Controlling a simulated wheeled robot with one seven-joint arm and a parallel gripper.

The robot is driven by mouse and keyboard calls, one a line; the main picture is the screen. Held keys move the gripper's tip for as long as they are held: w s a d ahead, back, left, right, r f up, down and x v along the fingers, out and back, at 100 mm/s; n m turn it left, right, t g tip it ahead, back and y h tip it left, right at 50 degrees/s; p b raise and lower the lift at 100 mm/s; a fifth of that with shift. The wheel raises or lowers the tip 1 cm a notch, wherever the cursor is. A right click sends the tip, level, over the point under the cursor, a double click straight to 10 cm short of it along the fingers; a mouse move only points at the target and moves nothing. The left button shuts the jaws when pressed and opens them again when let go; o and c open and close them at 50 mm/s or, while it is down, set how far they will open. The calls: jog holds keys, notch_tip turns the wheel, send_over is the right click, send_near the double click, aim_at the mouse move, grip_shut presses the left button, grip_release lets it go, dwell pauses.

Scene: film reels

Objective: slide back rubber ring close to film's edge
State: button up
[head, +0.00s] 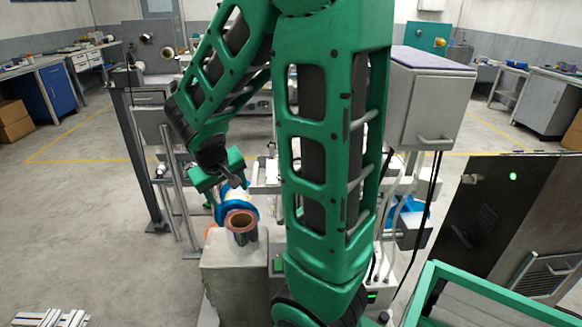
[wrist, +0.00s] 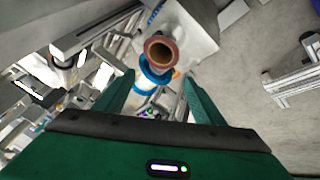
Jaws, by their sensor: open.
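The film roll shows an open brown core end (head: 240,219) in the head view, and the core end (wrist: 160,51) also shows in the wrist view. A blue rubber ring (head: 222,213) sits around the roll behind that end; in the wrist view the ring (wrist: 144,82) shows below the core end, with pale film (wrist: 147,94) next to it. My gripper (head: 236,181) is just above and behind the roll. In the wrist view my gripper (wrist: 158,84) is open, its two fingers on either side of the roll's line of sight. Whether a finger touches the ring I cannot tell.
A grey metal housing (head: 232,262) stands under the core end. My green arm hides much of the middle. Open floor (head: 80,210) lies at left.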

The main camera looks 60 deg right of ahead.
jog(key=d+f+g+h, duration=0.1)
jog(key=d+f+h, duration=0.1)
jog(key=d, duration=0.8)
jog(key=d+f+m+g+h, duration=0.1)
jog(key=d+h, duration=0.3)
jog(key=d, duration=0.6)
jog(key=d+f+g+h, duration=0.1)
jog(key=d+f+h, duration=0.1)
jog(key=d, duration=0.9)
jog(key=shift+s+f+m+h, duration=0.3)
jog(key=shift+s+f+h, duration=0.1)
jog(key=shift+f, duration=0.15)
